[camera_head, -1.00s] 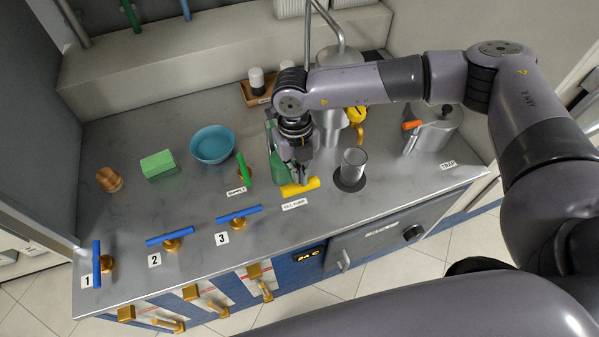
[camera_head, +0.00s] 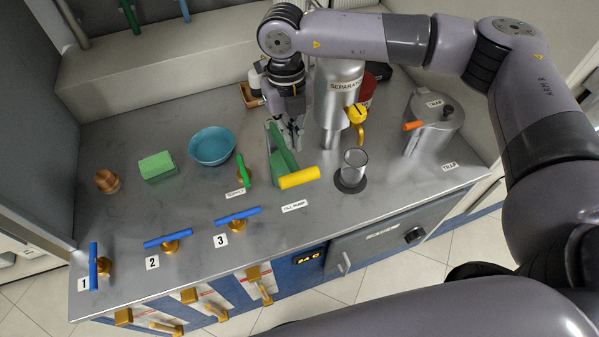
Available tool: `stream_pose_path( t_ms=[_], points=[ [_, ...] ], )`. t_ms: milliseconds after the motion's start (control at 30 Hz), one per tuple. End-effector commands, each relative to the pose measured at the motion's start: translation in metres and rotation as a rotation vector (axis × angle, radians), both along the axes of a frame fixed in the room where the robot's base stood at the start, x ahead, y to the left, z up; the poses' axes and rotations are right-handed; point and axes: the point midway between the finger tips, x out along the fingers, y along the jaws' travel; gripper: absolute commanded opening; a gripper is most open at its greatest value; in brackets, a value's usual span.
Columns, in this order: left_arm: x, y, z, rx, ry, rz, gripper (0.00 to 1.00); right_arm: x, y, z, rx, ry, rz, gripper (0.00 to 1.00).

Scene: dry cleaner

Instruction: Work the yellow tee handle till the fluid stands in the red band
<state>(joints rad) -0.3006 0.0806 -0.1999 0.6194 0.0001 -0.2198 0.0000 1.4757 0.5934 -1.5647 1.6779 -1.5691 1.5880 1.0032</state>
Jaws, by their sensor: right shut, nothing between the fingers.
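The yellow tee handle (camera_head: 299,178) lies across the front of the green pump body (camera_head: 283,155), behind the "FILL PUMP" label. My right gripper (camera_head: 293,136) points down behind the handle, near the top of the pump body, with its fingers closed and empty. It is apart from the handle; I cannot tell whether it touches the pump body. A clear glass (camera_head: 354,164) stands on a dark round pad right of the handle. I cannot make out a red band or a fluid level. My left gripper is not in view.
The silver separator (camera_head: 338,98) with a yellow-handled tap (camera_head: 357,115) stands close right of my gripper. A metal trap can (camera_head: 433,128) is farther right. A green valve handle (camera_head: 243,170), blue bowl (camera_head: 212,146) and green block (camera_head: 157,166) are left. Blue handles line the front.

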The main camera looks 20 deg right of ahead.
Motion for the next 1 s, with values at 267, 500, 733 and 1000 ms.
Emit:
stream_pose_path(
  t_ms=[267,500,733,1000],
  points=[
    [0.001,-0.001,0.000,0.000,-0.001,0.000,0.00,0.004,0.001,0.035,0.001,0.000,0.001,0.00],
    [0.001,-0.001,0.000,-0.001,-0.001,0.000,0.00,0.004,0.001,0.038,0.001,0.000,0.001,0.00],
    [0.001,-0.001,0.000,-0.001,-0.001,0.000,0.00,0.004,0.001,0.037,0.001,0.000,0.001,0.00],
    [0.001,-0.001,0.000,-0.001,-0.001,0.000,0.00,0.004,0.001,0.037,0.001,0.000,0.001,0.00]
  ],
)
